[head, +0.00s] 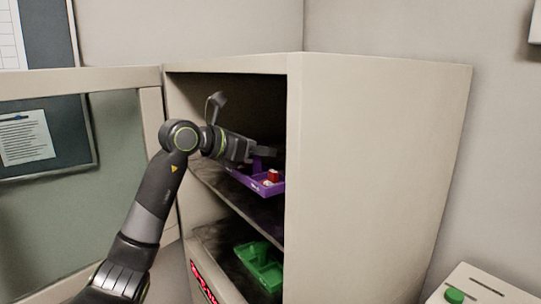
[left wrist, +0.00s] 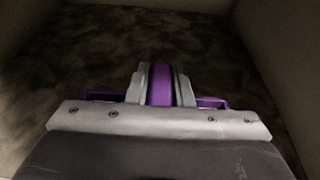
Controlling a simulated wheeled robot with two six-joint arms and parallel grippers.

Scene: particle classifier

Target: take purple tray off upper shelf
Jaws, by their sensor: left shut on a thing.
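The purple tray (head: 268,186) is on the upper shelf (head: 232,192) inside the cabinet, near its open front. A red block (head: 272,175) and a small pale piece lie in the tray. My left gripper (head: 258,153) reaches in from the left and is shut on an upright purple part of the tray. In the left wrist view the gripper's fingers (left wrist: 161,84) hold a purple strip (left wrist: 160,88) between them, and purple tray edges (left wrist: 212,102) show at both sides. My right gripper is not in view. I cannot tell whether the tray touches the shelf.
The cabinet's side wall (head: 370,180) stands close to the right of the tray. A green tray (head: 262,268) sits on the lower level. The open cabinet door (head: 80,190) is at the left, behind my arm. A machine with a green button (head: 454,296) is at the lower right.

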